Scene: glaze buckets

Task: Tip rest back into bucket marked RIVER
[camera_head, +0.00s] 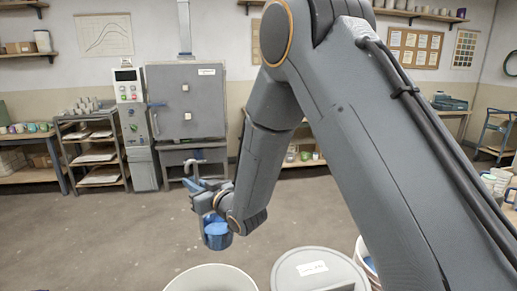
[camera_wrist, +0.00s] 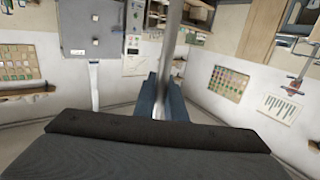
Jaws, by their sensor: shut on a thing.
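My gripper (camera_head: 206,190) is shut on the grey handle of a ladle. The handle's hooked top (camera_head: 197,166) sticks up above the jaws, and the ladle's blue cup (camera_head: 216,236) hangs below them. Light blue shows in the cup. In the wrist view the grey handle (camera_wrist: 170,60) runs up between the two blue fingers; the cup is hidden there. An open white bucket (camera_head: 210,279) stands below at the bottom edge, its inside mostly cut off. To its right is a bucket with a grey lid (camera_head: 318,272) and a white label too small to read. No RIVER marking is legible.
A kiln (camera_head: 186,105) and a shelf rack (camera_head: 92,150) stand at the back wall. Pots (camera_head: 495,182) sit at the far right. The floor between is clear.

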